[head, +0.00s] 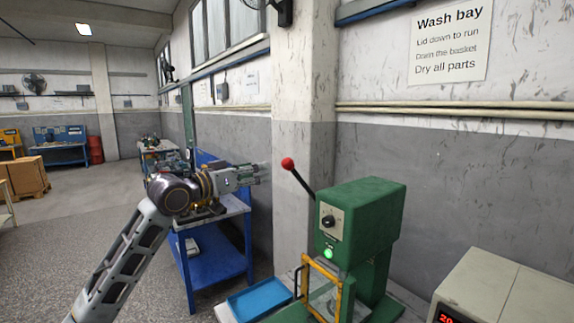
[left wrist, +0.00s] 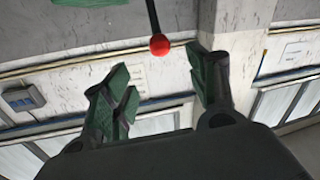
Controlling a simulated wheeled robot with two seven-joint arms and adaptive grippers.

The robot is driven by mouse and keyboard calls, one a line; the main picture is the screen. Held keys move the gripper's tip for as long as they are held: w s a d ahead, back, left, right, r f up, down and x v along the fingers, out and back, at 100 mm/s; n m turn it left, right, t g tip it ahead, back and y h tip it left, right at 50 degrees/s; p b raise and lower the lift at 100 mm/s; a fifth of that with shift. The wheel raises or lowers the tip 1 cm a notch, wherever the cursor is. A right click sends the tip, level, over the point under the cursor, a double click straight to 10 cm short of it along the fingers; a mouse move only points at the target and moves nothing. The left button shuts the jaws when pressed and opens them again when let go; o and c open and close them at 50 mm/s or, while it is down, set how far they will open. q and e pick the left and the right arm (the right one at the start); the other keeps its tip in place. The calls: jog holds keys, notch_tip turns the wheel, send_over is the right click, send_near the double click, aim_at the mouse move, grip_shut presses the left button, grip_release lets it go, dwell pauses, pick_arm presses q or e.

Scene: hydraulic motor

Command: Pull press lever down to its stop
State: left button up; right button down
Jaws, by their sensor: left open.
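The green press (head: 360,225) stands at centre right in the head view. Its black lever (head: 302,182) slants up and left from the press head and ends in a red ball knob (head: 288,163). My left gripper (head: 258,174) is open, just left of the knob in the head view. In the left wrist view the knob (left wrist: 160,44) appears between the two open fingers (left wrist: 158,62), toward their tips, with no visible contact. The lever rod (left wrist: 152,15) runs up out of that view. My right gripper is not in view.
A yellow-framed guard (head: 322,287) is at the press's front. A blue tray (head: 260,298) lies at its left. A beige unit with a red display (head: 500,290) stands at lower right. A blue workbench (head: 218,262) is behind my left arm. A wall pillar (head: 300,110) rises behind the lever.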

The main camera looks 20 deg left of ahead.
aim_at(283, 164)
pick_arm(q)
jog(key=shift+w, duration=0.15)
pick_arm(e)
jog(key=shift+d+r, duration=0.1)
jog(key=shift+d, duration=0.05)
pick_arm(q)
jog(key=p+x, duration=0.4)
jog(key=x, duration=0.7)
jog(key=shift+w+d+r, duration=0.15)
jog(key=shift+w, duration=0.05)
jog(key=shift+p+x, duration=0.4)
jog(key=shift+x, duration=0.65)
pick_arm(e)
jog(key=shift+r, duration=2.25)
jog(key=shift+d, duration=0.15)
pick_arm(q)
jog(key=shift+c, duration=1.2)
grip_shut()
